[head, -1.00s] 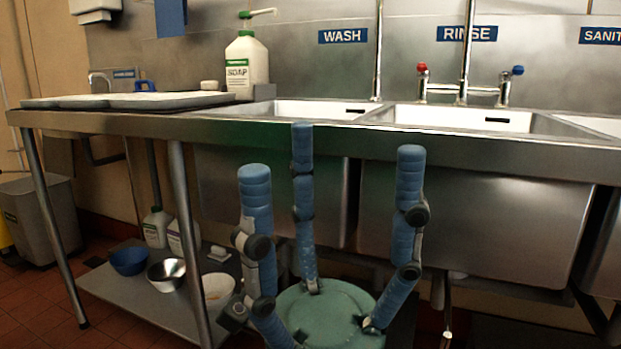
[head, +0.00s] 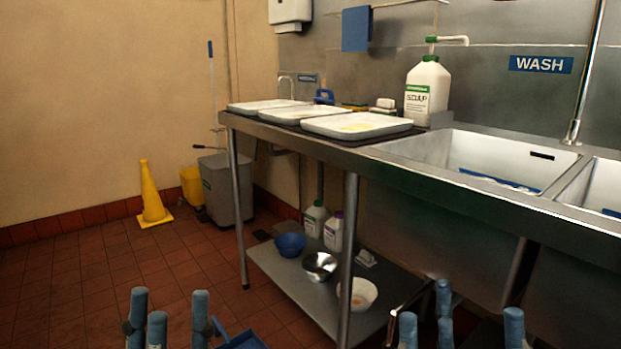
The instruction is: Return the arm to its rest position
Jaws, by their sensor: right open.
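My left gripper (head: 174,322) shows at the bottom left of the head view as blue fingertips pointing up. Its palm is below the picture edge, so I cannot tell whether it holds anything. A blue flat-edged object (head: 240,341) shows just right of it, and I cannot tell whether they touch. My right gripper (head: 470,325) is at the bottom right, in front of the sink unit. Its blue fingers are spread open with nothing seen between them. Its palm is also cut off.
The steel counter (head: 300,138) carries white trays (head: 357,124) and a soap bottle (head: 427,92), beside the wash sink (head: 470,150). A lower shelf (head: 300,282) holds bowls and bottles. A yellow cone (head: 152,195) and grey bin (head: 225,190) stand behind open red floor.

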